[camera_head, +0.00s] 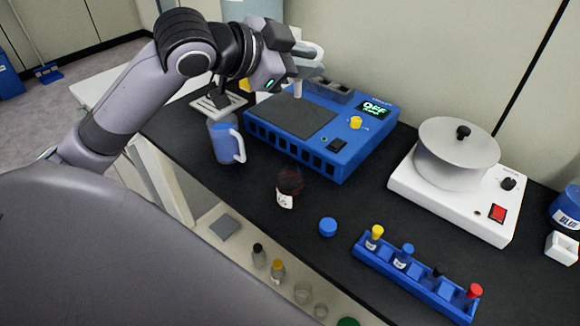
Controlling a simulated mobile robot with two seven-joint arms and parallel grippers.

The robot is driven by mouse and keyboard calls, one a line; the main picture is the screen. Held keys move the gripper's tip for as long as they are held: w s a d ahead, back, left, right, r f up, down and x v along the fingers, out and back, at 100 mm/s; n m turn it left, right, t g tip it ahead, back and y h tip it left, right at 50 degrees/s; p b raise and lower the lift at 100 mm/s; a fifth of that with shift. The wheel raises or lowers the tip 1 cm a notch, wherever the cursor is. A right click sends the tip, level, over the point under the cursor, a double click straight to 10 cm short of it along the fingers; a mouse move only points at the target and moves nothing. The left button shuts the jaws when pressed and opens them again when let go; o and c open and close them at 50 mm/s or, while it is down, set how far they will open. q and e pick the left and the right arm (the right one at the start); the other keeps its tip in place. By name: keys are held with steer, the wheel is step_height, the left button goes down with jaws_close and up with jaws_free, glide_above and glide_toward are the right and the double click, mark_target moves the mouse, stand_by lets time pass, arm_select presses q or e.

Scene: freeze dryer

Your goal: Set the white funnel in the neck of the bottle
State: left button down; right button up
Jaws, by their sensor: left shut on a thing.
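My left gripper (304,60) is shut on the white funnel (297,88), whose pale narrow stem points down below the fingers. The fingers hide part of the funnel. It is held above the blue machine at the back of the bench. The bottle (290,181) is small, dark reddish-brown, with a white label, and stands on the black bench nearer the front. The funnel is well apart from the bottle, up and behind it. The bottle's neck is too small and dark to make out clearly. My right gripper is out of view.
A blue cap (328,227) lies right of the bottle. A blue mug (225,142) stands to its left. The blue machine (372,142) reads OFF. A blue vial rack (418,285) and white pot-topped device (455,190) stand right. Several glass items sit on a lower shelf.

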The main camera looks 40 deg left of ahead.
arm_select(q)
steer(key=r, duration=0.2)
steer(key=s+r, duration=0.1)
steer(key=shift+a, duration=0.35)
steer(key=shift+s+f, duration=0.1)
steer(key=shift+f, duration=0.1)
step_height(320, 180, down, 19)
steer(key=b, duration=0.3)
steer(key=shift+f, duration=0.2)
steer(key=c, duration=1)
jaws_free()
steer(key=shift+f, duration=0.15)
steer(key=shift+r, duration=0.2)
